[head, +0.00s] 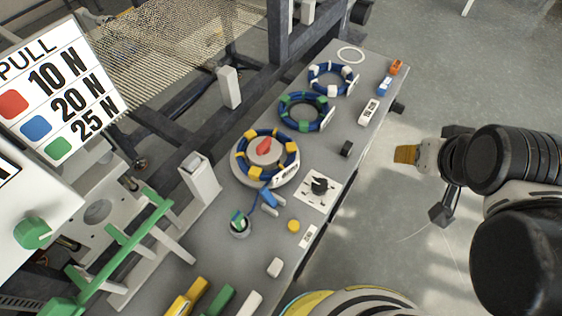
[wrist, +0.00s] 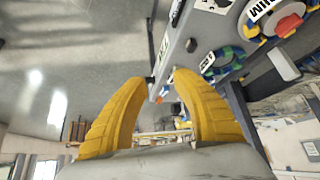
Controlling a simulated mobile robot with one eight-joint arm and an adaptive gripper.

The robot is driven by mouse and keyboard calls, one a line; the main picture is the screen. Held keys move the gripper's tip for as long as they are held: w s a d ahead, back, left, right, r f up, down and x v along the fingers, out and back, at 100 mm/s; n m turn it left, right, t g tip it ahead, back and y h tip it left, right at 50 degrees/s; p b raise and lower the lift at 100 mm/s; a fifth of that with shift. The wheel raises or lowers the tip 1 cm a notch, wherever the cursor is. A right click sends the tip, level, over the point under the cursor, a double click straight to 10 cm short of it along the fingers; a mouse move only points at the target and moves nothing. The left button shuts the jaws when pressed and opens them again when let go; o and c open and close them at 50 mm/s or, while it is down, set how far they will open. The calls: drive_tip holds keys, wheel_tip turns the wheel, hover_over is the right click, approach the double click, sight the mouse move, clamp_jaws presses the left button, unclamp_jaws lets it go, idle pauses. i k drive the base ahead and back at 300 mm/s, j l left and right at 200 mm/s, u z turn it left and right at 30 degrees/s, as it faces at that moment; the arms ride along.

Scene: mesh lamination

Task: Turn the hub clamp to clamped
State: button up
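A red knob (head: 264,146), which looks like the hub clamp, sits on the round grey hub (head: 276,158) inside a blue ring with yellow blocks on the bench. It also shows at the upper right of the wrist view (wrist: 289,25). My gripper (head: 398,154) is off the bench's right side, over the floor and well apart from the hub. In the wrist view its two yellow fingers (wrist: 160,76) stand apart with nothing seen between them. Whether the knob's position means clamped or released cannot be read.
Blue rings with green blocks (head: 283,112) and white blocks (head: 313,82) lie farther back on the bench (head: 330,143). A white plate with a black knob (head: 318,187) lies right of the hub. A white post (head: 199,180) stands to its left. A force sign (head: 60,85) is at far left.

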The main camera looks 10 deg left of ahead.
sight(263, 148)
drive_tip(key=k+j+u, duration=0.15)
drive_tip(key=u, duration=0.9)
